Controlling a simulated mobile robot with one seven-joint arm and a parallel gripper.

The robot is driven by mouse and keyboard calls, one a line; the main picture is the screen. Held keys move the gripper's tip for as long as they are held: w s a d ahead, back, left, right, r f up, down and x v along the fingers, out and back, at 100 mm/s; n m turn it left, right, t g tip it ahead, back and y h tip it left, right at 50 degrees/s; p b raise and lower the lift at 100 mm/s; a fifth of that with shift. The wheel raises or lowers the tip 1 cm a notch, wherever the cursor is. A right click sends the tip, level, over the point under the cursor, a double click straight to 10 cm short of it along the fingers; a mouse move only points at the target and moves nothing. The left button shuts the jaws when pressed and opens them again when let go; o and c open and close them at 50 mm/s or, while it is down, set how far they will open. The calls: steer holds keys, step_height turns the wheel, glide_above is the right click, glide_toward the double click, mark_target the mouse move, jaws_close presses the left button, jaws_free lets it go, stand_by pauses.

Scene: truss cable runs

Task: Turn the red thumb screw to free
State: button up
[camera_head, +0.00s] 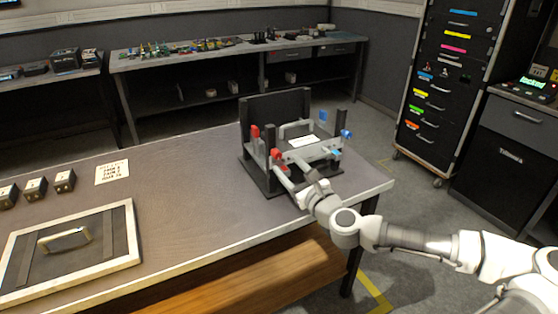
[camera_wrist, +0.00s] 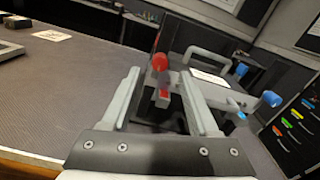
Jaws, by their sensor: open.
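A red thumb screw (camera_head: 276,154) sits on the near left post of a dark fixture (camera_head: 262,178) on the table. A second red knob (camera_head: 255,131) is on the far left post. My gripper (camera_head: 292,182) is at the fixture's near side, close to the nearer red screw. In the wrist view, my open gripper (camera_wrist: 160,76) has one finger on each side of a red knob (camera_wrist: 160,62), which shows between and just beyond the fingertips. A smaller red piece (camera_wrist: 164,95) shows below it. I cannot tell whether either finger touches the knob.
Blue knobs (camera_head: 346,134) are on the fixture's right side, beside a grey handle (camera_head: 296,127). A framed tray (camera_head: 132,235) and several small boxes (camera_head: 65,180) lie to the left. The table between them and the fixture is mostly clear.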

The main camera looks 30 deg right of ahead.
mark_target(278, 156)
steer(key=shift+w+a+b, duration=0.1)
steer(key=shift+w+b, duration=0.2)
steer(key=shift+w, duration=2.75)
jaws_close()
